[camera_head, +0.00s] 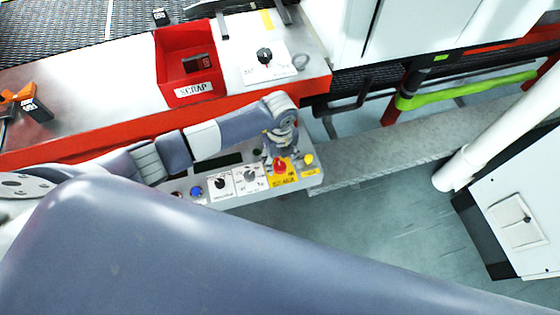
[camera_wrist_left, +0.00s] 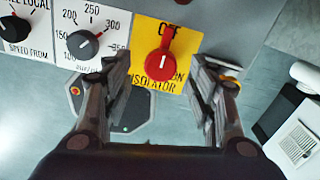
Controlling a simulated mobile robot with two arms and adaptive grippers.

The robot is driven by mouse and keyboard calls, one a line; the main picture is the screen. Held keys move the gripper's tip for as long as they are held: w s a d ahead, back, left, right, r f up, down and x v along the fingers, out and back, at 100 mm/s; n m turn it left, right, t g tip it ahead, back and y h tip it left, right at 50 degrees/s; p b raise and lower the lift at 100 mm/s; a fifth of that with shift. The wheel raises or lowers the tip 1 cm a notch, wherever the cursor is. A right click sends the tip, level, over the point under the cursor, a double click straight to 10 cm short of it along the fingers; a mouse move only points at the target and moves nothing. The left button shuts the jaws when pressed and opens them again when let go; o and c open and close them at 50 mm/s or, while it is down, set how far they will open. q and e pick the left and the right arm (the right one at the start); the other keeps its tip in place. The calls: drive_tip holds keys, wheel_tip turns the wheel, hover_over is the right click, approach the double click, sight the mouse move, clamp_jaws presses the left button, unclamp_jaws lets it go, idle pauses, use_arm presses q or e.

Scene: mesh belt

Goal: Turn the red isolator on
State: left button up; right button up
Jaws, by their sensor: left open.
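The red isolator (camera_wrist_left: 160,63) is a red rotary knob on a yellow plate in the left wrist view. Its handle points up toward the OFF mark, and the lower part of the plate reads ON and ISOLATOR. In the head view the red isolator (camera_head: 280,166) sits near the right end of the control panel (camera_head: 312,180). My left gripper (camera_wrist_left: 163,75) is open, with its fingers apart on either side of the knob's lower part. In the head view my left gripper (camera_head: 279,148) is just behind the knob. My right gripper does not show.
Black knobs on white dials (camera_wrist_left: 83,43) lie left of the isolator. A yellow button (camera_head: 308,158) is close on its right. Behind the panel are a red SCRAP bin (camera_head: 172,60) and another dial plate (camera_head: 264,75).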

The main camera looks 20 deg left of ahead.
sight(279, 165)
use_arm(q)
drive_tip(key=shift+f, duration=1.35)
drive_tip(key=c, duration=1.1)
